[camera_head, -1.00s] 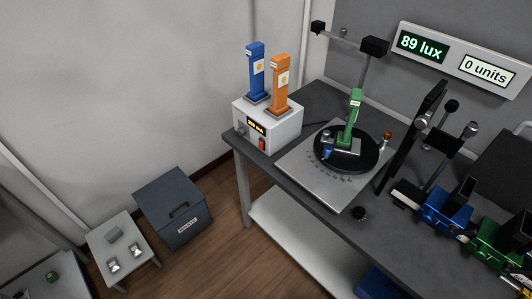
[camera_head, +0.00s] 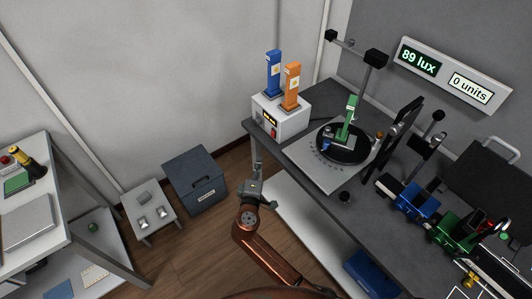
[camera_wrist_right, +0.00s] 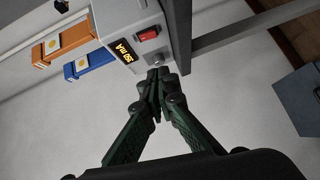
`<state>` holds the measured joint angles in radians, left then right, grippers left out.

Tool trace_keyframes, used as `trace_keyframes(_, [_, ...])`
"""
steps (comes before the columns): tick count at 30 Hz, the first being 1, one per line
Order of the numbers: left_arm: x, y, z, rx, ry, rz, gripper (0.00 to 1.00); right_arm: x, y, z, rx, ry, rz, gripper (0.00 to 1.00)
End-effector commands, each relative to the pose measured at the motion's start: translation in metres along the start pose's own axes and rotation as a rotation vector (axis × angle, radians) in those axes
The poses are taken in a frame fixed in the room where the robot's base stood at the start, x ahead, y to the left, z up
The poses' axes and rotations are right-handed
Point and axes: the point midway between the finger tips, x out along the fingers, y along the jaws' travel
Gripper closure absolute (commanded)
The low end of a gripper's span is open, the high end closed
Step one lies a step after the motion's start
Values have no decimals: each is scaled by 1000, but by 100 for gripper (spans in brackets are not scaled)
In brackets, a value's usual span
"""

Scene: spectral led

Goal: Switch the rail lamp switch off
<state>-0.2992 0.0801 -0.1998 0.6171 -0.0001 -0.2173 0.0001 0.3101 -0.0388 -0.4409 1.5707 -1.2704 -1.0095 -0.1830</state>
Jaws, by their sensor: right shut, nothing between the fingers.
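A light grey supply box (camera_head: 290,121) stands at the table's back left corner, with a blue module (camera_head: 273,72) and an orange module (camera_head: 291,87) upright on top. Its front has a lit mA display (camera_head: 269,118) and a red rocker switch (camera_head: 273,132). No readable label shows which switch is the rail lamp's. My right gripper (camera_head: 258,165) is below and in front of the box. In the wrist view the shut, empty fingertips (camera_wrist_right: 157,75) point at the box's front, close to a round metal knob (camera_wrist_right: 158,59) beside the red switch (camera_wrist_right: 149,34). Contact cannot be told.
A black turntable (camera_head: 343,145) with a green module (camera_head: 349,112) sits on a plate right of the box. A display panel (camera_head: 455,76) reads 89 lux and 0 units. A dark lidded bin (camera_head: 194,178) and small stool (camera_head: 149,207) stand left. A side desk (camera_head: 35,195) is at far left.

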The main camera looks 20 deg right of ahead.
Motion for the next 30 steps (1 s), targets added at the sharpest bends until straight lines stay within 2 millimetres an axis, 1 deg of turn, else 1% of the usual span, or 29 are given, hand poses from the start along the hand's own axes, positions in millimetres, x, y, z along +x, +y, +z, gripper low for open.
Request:
trace_keyframes(5, [7,1,3,0,-6,1,60,31,-2,1,-1,-1,1,100])
trace_keyframes(13, [18,2,8,0,-15,2,60,87,-3,2,0,-2,0,100])
trace_keyframes(15, [19,2,9,0,-16,3,60,98,-3,6,0,-5,-1,100])
trace_keyframes(18, [20,2,9,0,-17,3,60,108,-2,18,1,-3,-1,100])
trace_keyframes(21, [21,2,10,1,-18,3,60,115,-2,25,2,-4,-2,100])
trace_keyframes(25, [22,3,10,0,-18,4,60,120,-2,30,3,-2,-2,100])
trace_keyframes(30, [22,3,10,0,-18,4,60,121,-1,31,3,-2,-2,100])
